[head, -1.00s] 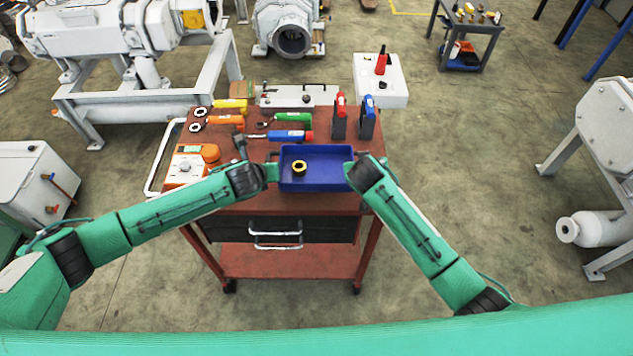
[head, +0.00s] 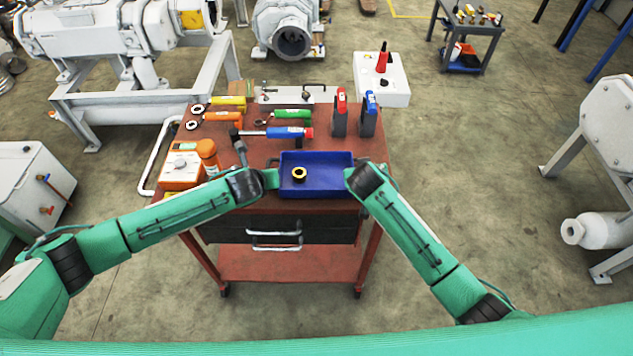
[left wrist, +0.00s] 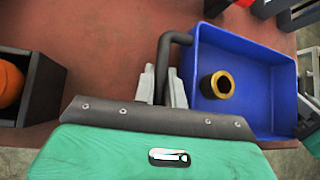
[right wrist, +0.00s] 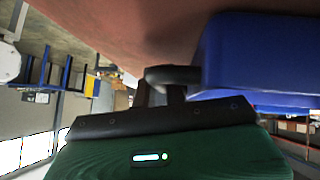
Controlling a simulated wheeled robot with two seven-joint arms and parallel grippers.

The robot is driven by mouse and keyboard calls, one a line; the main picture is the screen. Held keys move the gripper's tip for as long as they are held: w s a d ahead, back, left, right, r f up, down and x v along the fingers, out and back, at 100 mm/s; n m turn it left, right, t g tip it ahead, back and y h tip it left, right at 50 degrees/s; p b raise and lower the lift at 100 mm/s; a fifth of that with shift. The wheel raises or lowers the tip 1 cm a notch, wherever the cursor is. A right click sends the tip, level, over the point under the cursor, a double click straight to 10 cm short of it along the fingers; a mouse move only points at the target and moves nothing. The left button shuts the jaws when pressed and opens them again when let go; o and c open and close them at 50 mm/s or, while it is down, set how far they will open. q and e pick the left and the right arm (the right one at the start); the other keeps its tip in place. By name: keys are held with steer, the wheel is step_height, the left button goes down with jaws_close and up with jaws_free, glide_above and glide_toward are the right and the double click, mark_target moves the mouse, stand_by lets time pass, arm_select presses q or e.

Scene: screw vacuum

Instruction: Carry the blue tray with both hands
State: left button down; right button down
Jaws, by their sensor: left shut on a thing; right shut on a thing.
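The blue tray (head: 325,180) is at the front of the red cart top, between my two grippers. It also shows in the left wrist view (left wrist: 230,110) and from its side in the right wrist view (right wrist: 265,55). A black and gold ring (head: 299,174) lies inside it, toward the left. My left gripper (left wrist: 166,88) is shut on the tray's dark left handle (left wrist: 164,55). My right gripper (right wrist: 163,92) is shut on the dark right handle (right wrist: 170,74). In the head view my wrists hide most of both fingers. I cannot tell whether the tray touches the cart.
An orange device (head: 182,170) stands at left. Open floor lies right of the cart.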

arm_select(q)
steer(key=c, duration=1.5)
jaws_free()
arm_select(e)
steer(key=c, duration=1.5)
jaws_free()
steer(key=shift+f, duration=0.1)
arm_select(q)
steer(key=shift+o, duration=0.2)
steer(key=shift+s, duration=0.15)
arm_select(e)
steer(key=shift+o, duration=0.2)
arm_select(q)
steer(key=v, duration=0.7)
steer(key=shift+s+a+r, duration=0.15)
steer(key=shift+s+r, duration=0.05)
steer(key=shift+r, duration=0.05)
arm_select(e)
steer(key=shift+s, duration=0.1)
steer(key=v, duration=1.2)
